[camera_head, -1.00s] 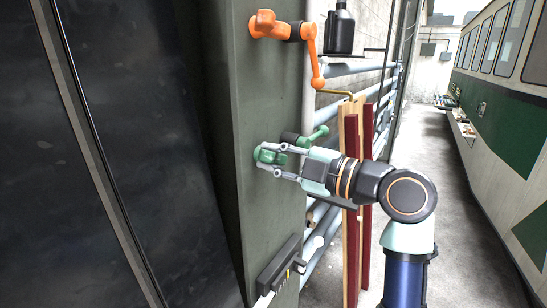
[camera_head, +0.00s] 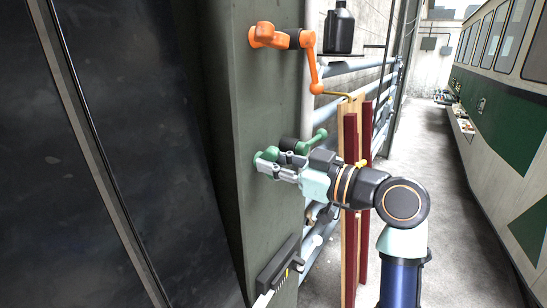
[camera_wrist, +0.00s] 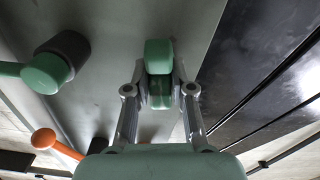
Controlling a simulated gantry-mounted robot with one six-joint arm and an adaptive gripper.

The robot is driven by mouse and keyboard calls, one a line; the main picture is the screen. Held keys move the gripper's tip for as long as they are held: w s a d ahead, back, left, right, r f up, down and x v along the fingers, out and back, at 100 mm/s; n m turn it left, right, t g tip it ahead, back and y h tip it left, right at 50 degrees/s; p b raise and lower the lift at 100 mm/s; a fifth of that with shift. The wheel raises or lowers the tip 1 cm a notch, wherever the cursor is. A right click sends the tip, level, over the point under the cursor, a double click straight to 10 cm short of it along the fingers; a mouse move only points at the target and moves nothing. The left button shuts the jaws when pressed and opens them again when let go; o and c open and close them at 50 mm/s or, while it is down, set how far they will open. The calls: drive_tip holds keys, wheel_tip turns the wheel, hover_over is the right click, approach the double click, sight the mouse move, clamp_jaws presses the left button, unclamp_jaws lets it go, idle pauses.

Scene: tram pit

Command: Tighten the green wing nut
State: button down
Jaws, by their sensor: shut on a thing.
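The green wing nut (camera_head: 271,154) sits on the face of the grey-green pillar (camera_head: 262,215), left of the middle in the head view. It also shows in the wrist view (camera_wrist: 159,58), upright between my fingers. My gripper (camera_head: 264,163) reaches it from the right, and its two fingers are closed on the nut's sides. In the wrist view my gripper (camera_wrist: 160,92) has one finger on each side of the lower part of the nut. The nut's base is partly hidden by the fingers in the head view.
A green lever (camera_head: 312,140) with a dark hub stands just right of the nut, close to my gripper. An orange crank (camera_head: 310,60) is above. A dark box-like fixture (camera_head: 279,262) is below. Red and wooden planks (camera_head: 350,220) stand behind my arm.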

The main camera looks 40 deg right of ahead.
drive_tip(key=shift+m+p, duration=0.4)
drive_tip(key=shift+m, duration=0.7)
drive_tip(key=c, duration=1)
unclamp_jaws()
drive_tip(key=v, duration=1.2)
drive_tip(key=shift+w, duration=0.1)
